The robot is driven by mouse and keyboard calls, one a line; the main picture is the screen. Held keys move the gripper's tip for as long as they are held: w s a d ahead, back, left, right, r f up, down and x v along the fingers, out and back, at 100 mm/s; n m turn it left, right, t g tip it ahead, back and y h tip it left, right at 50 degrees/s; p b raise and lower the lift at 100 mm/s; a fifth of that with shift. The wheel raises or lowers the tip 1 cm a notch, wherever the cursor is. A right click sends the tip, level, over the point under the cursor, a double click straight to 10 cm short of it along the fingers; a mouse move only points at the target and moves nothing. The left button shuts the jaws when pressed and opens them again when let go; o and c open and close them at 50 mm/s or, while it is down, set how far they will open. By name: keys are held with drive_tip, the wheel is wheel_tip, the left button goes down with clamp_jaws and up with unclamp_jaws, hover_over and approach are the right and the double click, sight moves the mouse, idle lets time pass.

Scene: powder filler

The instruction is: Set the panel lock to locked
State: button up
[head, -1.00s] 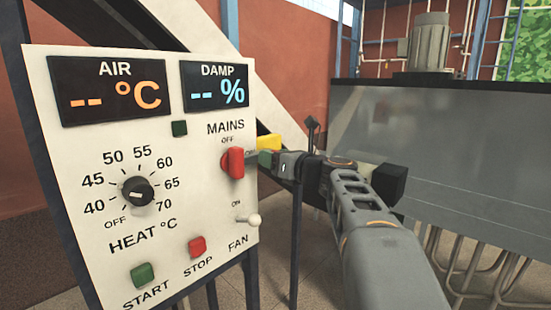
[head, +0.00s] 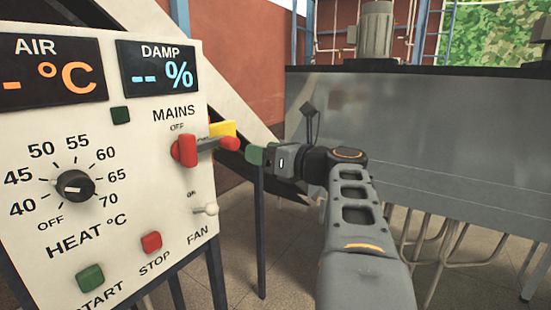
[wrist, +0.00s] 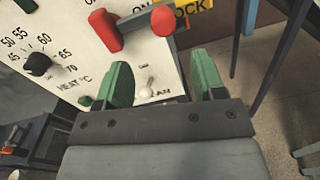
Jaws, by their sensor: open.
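The control panel (head: 115,225) stands at the left. A grey lever ending in a red knob (head: 229,143) sticks out at its right edge, beside a yellow label (head: 222,129); the wrist view shows the red knob (wrist: 163,18) and part of the label (wrist: 192,10), reading "LOCK" at its end. My gripper (head: 255,154) is just right of the knob. In the wrist view its two green fingers (wrist: 162,72) are open and empty, with the knob beyond them. The lever's pivot is partly hidden behind the red mains handle (head: 184,151).
The mains handle and the fan switch (head: 206,209) are close to my gripper. The heat dial (head: 75,186), stop button (head: 151,241) and start button (head: 90,277) are further left. A large metal tank (head: 400,130) stands at the right; floor shows between.

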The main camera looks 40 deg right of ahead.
drive_tip(key=shift+v, duration=1.5)
wheel_tip(320, 180, down, 21)
drive_tip(key=s+a+n+g+h, duration=0.25)
drive_tip(key=n+g, duration=0.65)
drive_tip(key=n, duration=0.8)
drive_tip(key=s+a+f+n+g+h, duration=0.2)
drive_tip(key=s+a+f+n+g, duration=0.2)
drive_tip(key=a+f+n, duration=0.6)
drive_tip(key=a+n+p, duration=0.1)
drive_tip(key=a+n, duration=0.2)
drive_tip(key=n, duration=0.4)
drive_tip(key=shift+s+n+g+h, duration=0.15)
drive_tip(key=shift+n+g+h, duration=0.15)
drive_tip(key=shift+h, duration=0.05)
